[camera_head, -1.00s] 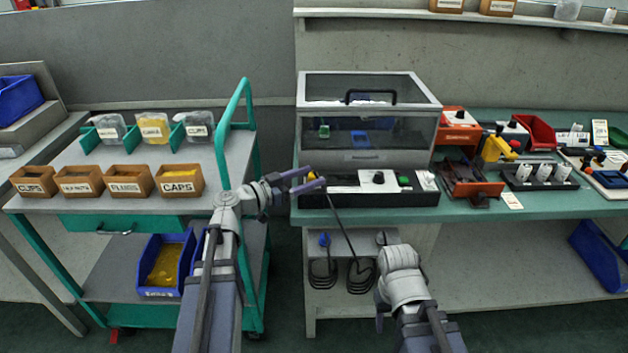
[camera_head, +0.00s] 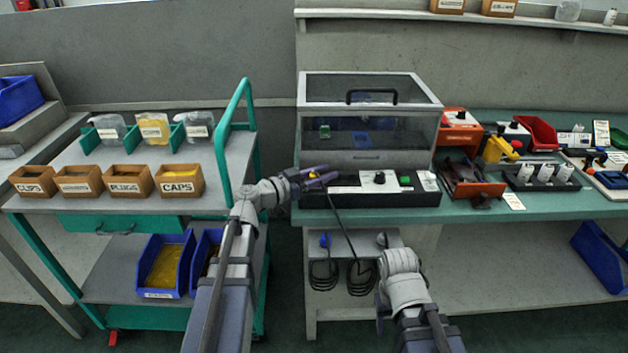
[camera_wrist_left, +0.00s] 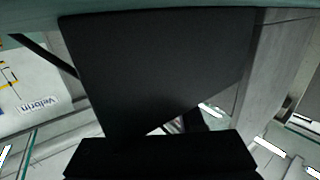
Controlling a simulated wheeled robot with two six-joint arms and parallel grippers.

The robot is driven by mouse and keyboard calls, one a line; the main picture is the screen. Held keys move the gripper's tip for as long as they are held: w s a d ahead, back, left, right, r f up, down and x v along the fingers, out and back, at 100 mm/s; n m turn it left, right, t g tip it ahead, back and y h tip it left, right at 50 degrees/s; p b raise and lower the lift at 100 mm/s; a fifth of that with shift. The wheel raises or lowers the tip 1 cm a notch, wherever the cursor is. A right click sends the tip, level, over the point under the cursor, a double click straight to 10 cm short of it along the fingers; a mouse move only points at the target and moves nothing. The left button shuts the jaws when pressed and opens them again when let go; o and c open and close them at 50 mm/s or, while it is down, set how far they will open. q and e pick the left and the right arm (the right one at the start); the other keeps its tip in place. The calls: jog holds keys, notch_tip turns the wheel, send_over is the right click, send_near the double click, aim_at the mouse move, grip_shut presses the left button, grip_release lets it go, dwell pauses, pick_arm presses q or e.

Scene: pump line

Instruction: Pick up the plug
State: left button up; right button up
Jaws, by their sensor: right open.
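No single plug can be identified for certain. A blue-ended piece (camera_head: 325,240) that may be a plug stands above a coiled black cable on the low grey shelf. A grey piece (camera_head: 382,240) is beside it over a second coil. My left gripper (camera_head: 332,173) is at the left end of the black control box (camera_head: 355,200), above the bench's front edge. Its finger gap is unclear, and anything between the fingers is hidden. In the left wrist view a dark block (camera_wrist_left: 160,70) fills the middle. My right gripper (camera_head: 382,312) hangs low before the shelf, mostly hidden by its wrist.
A clear-sided case (camera_head: 368,120) stands behind the control box. A black cable (camera_head: 343,225) runs from the box's left end to the shelf. A box labelled PLUGS (camera_head: 126,182) sits on the cart.

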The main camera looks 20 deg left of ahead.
pick_arm(q)
grip_shut()
jog(key=shift+r, duration=0.1)
dwell(0.3)
notch_tip(320, 180, up, 22)
jog(key=p, duration=2.2)
